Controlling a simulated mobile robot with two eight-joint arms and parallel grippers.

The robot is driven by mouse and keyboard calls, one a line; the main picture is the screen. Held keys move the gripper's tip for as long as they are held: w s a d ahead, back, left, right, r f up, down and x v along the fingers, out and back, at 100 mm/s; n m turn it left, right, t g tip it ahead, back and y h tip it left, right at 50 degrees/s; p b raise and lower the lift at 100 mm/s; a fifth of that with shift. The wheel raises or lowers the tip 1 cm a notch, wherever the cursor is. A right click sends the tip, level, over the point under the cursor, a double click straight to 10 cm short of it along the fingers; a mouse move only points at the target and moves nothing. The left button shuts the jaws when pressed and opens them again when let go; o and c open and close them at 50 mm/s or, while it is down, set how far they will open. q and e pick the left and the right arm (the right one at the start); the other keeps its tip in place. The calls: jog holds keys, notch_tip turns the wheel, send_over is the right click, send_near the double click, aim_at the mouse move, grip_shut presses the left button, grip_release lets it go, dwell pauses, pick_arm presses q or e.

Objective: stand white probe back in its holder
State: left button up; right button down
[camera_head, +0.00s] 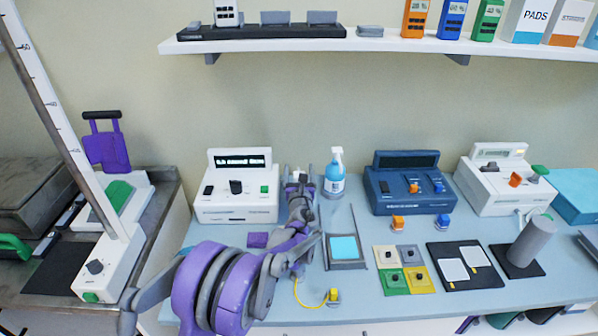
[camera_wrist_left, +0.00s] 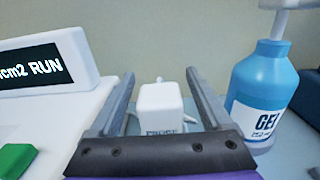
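A white block with a "PROBE" label (camera_wrist_left: 160,104) stands between and beyond my left gripper's fingers in the left wrist view. A small stub shows at its top; I cannot tell whether this is the holder alone or has the white probe in it. My left gripper (camera_wrist_left: 160,74) is open, with visible gaps between its fingers and the block. In the head view the left gripper (camera_head: 299,172) is at the back of the table, between the white machine and the gel bottle, and hides most of the block. My right gripper is not in view.
The white machine with a lit display (camera_head: 237,190) stands close on the left, and the blue gel bottle (camera_head: 335,176) close on the right. A dark blue machine (camera_head: 405,186) is further right. A tray with a light blue pad (camera_head: 344,264) lies in front. A shelf (camera_head: 400,45) hangs above.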

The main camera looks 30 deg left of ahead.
pick_arm(q)
jog(key=v, duration=1.1)
jog(key=shift+a+b, duration=0.1)
jog(key=shift+b, duration=0.3)
